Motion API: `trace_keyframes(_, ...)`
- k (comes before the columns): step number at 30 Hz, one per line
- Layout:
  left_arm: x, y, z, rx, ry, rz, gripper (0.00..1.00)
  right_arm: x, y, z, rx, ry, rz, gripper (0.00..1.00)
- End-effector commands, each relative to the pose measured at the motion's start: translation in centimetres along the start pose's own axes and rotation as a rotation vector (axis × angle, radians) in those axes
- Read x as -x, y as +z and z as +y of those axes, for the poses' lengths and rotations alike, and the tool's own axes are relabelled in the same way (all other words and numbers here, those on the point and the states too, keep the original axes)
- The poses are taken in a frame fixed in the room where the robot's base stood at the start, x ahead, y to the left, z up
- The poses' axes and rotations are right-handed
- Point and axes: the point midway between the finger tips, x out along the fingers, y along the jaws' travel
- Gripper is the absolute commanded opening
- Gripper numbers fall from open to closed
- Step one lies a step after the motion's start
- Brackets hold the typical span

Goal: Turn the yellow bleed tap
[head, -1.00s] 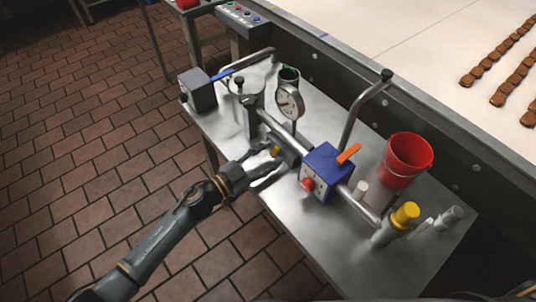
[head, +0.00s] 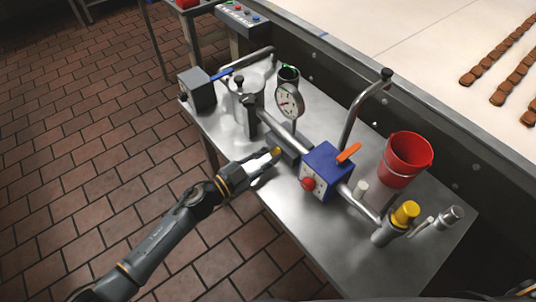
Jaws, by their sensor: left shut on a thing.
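The yellow bleed tap (head: 277,150) is a small yellow piece low on the near side of the pipework, left of the blue box. Its tip shows just past my left gripper's fingers, and the rest of it is hidden. My left gripper (head: 268,160) reaches in from the lower left and is shut on the tap, at the table's near edge. How far the tap is turned cannot be told. My right gripper is not in view.
A pressure gauge (head: 289,101) stands behind the tap. A blue box (head: 325,171) with a red knob and orange lever sits to its right. A red bucket (head: 405,160) and a yellow-capped cylinder (head: 404,214) stand farther right.

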Motion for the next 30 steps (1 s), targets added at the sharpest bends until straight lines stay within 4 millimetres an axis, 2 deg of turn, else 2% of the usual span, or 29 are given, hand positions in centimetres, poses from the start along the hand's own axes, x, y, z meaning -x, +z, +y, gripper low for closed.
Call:
trace_keyframes(15, 0.0, 0.3, 0.9, -0.363, 0.001, -0.001, 0.0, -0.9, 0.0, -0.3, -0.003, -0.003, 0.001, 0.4)
trace_keyframes(30, 0.0, 0.3, 1.1, -0.485, 0.001, -0.001, 0.0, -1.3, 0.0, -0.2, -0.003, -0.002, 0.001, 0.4)
